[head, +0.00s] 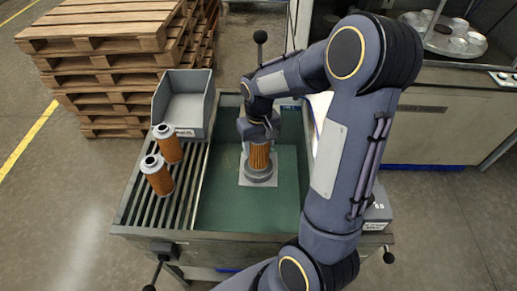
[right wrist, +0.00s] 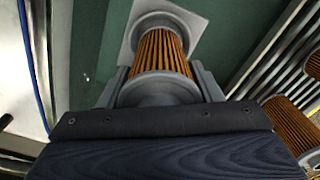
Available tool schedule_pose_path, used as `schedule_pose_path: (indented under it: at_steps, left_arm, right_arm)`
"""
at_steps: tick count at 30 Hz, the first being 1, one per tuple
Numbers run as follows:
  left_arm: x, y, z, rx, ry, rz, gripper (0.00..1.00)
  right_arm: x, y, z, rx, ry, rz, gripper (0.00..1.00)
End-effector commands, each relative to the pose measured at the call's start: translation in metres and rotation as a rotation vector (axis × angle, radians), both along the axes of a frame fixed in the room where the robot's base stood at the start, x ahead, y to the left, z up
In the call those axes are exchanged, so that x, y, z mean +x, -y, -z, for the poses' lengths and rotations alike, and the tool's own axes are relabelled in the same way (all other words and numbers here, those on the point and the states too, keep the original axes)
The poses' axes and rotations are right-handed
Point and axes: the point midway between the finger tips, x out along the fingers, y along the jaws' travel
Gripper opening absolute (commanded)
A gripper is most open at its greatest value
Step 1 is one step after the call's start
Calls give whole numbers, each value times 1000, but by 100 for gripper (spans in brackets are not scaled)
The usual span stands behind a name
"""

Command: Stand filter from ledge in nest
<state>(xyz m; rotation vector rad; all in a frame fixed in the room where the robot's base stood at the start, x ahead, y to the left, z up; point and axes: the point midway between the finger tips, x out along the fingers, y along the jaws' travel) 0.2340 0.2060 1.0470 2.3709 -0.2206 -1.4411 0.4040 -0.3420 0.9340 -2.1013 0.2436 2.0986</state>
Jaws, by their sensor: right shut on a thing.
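My right gripper (head: 259,130) is shut on the upper end of an orange pleated filter (head: 259,157) with grey ends. The filter stands upright, its lower end at a grey round nest (head: 258,173) on a pale square plate. In the right wrist view the same filter (right wrist: 160,50) lies between the fingers, its far end at the pale plate (right wrist: 200,22). I cannot tell whether it is fully seated. My left gripper is not in view.
A grey open bin (head: 183,100) stands behind the ledge. The green basin floor (head: 235,215) is clear in front of the nest. Wooden pallets (head: 110,50) are stacked behind at the left. A bench with a round tray (head: 445,40) of pale round items stands at the back right.

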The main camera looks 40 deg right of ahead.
Motion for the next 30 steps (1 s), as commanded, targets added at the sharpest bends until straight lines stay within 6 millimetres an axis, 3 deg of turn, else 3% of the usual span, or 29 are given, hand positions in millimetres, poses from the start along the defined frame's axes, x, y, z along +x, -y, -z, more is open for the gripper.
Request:
schedule_pose_path:
  at_steps: [6, 23, 24, 28, 30]
  left_arm:
    - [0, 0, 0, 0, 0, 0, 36]
    - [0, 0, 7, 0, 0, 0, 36]
    - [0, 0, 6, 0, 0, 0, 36]
    - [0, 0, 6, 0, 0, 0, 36]
    - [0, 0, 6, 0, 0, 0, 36]
  right_arm:
    - [1, 0, 29, 1, -3, 0, 34]
    - [1, 0, 41, 0, 0, -1, 34]
    - [1, 0, 39, 0, 0, 0, 64]
    - [1, 0, 39, 0, -1, -1, 80]
    - [1, 0, 39, 0, -1, -1, 80]
